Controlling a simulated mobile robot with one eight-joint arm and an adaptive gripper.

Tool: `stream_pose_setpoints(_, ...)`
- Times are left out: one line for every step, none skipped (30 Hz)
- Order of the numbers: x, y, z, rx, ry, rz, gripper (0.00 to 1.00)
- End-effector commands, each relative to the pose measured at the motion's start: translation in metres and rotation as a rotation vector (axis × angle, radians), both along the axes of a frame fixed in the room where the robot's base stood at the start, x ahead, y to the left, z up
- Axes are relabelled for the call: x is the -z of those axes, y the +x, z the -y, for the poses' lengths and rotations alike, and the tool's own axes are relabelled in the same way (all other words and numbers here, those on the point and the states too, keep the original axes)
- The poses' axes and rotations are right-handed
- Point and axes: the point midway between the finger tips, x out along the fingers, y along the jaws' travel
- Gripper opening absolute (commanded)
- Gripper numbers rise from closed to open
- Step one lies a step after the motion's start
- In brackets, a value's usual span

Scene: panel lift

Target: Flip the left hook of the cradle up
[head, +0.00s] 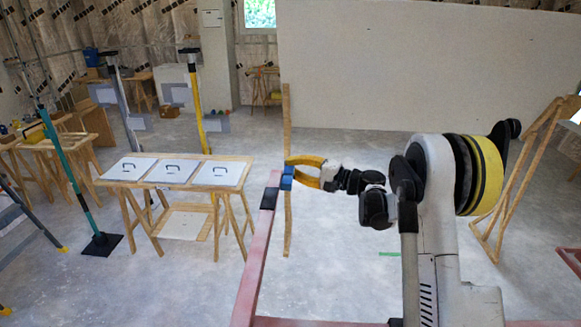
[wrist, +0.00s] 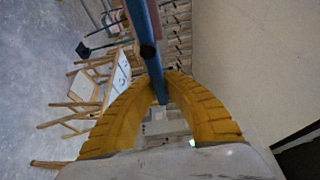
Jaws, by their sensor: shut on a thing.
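The cradle's red arm (head: 255,255) runs from the bottom edge away from me in the head view and has a dark sleeve (head: 269,198) near its far end. The left hook is a blue piece (head: 287,180) at that far end. My gripper (head: 296,172) has yellow fingers, which are shut on the hook from the right. In the wrist view the blue hook (wrist: 145,30) runs from the top edge down between the fingertips (wrist: 160,88). The fingers hide part of the hook, and I cannot tell its exact angle.
A large pale panel (head: 430,65) stands behind, with a wooden upright (head: 287,130) at its left edge and a wooden trestle (head: 515,180) at right. A wooden table (head: 180,186) with white handled boards stands left. A teal prop (head: 68,175) stands farther left. Concrete floor is open between.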

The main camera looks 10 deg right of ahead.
Motion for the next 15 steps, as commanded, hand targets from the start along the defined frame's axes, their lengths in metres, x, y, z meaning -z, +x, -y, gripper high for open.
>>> stream_pose_setpoints(0.002, 0.0, 0.0, 0.0, 0.004, -0.012, 0.0)
stream_pose_setpoints(0.002, 0.0, 0.0, 0.0, 0.008, -0.021, 0.0)
stream_pose_setpoints(0.004, 0.0, 0.0, 0.0, 0.012, -0.037, 0.0)
stream_pose_setpoints(0.005, 0.0, 0.0, 0.0, 0.016, -0.051, 0.0)
stream_pose_setpoints(0.006, 0.0, 0.0, 0.0, 0.021, -0.065, 0.0)
stream_pose_setpoints(0.008, 0.0, 0.0, 0.0, 0.029, -0.087, 0.0)
stream_pose_setpoints(0.009, 0.0, 0.0, 0.0, 0.035, -0.107, 0.0)
stream_pose_setpoints(0.011, 0.0, 0.0, 0.0, 0.041, -0.127, 0.0)
stream_pose_setpoints(0.013, -0.001, -0.001, 0.0, 0.052, -0.156, 0.0)
stream_pose_setpoints(0.015, -0.001, -0.001, 0.0, 0.059, -0.179, 0.0)
stream_pose_setpoints(0.017, -0.001, -0.001, 0.0, 0.066, -0.203, 0.0)
stream_pose_setpoints(0.019, -0.002, -0.001, 0.001, 0.078, -0.238, 0.0)
stream_pose_setpoints(0.021, -0.002, -0.001, 0.001, 0.086, -0.264, 0.0)
stream_pose_setpoints(0.023, -0.003, -0.001, 0.001, 0.095, -0.291, 0.0)
stream_pose_setpoints(0.025, -0.004, -0.002, 0.0, 0.108, -0.327, 0.0)
